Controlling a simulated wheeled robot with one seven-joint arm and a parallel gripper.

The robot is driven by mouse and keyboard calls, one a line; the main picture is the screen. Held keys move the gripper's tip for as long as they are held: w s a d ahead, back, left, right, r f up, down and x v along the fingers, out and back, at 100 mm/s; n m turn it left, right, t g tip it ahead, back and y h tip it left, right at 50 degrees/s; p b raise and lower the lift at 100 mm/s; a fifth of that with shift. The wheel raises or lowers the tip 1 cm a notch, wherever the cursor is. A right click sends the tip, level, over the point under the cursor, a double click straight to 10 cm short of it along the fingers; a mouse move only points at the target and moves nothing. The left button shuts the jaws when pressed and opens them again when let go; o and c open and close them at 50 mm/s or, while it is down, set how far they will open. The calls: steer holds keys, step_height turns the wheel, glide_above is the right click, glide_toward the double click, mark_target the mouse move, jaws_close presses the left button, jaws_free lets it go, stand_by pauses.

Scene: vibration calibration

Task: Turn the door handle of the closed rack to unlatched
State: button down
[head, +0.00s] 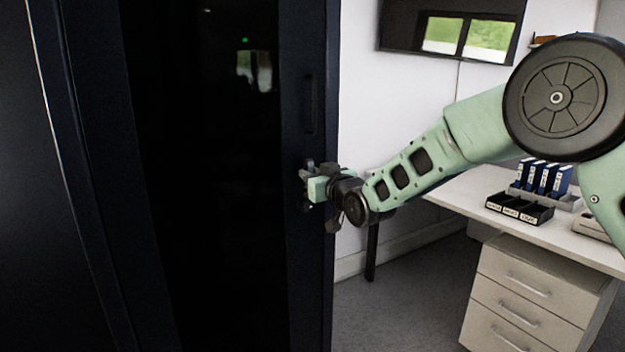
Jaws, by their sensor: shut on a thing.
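The closed rack (200,200) is a tall dark cabinet with a glossy black door panel, filling the left half of the head view. My gripper (306,178) is at the right edge strip of the rack door and is shut on the door handle. The handle is mostly hidden behind my gripper, so its angle cannot be told. A dark recessed vertical plate (310,103) shows on the same edge strip, above my gripper. The door looks flush with the rack.
A white desk (470,195) with drawers (525,290) stands at the right, bearing blue binders (545,177) and a black labelled tray (519,209). A wall screen (450,28) hangs behind. Grey floor (410,290) is free between rack and desk.

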steer(key=shift+m, duration=0.4)
steer(key=c, duration=1.3)
jaws_free()
steer(key=b+v, duration=0.1)
steer(key=v, duration=1.6)
steer(key=shift+s+d, duration=0.15)
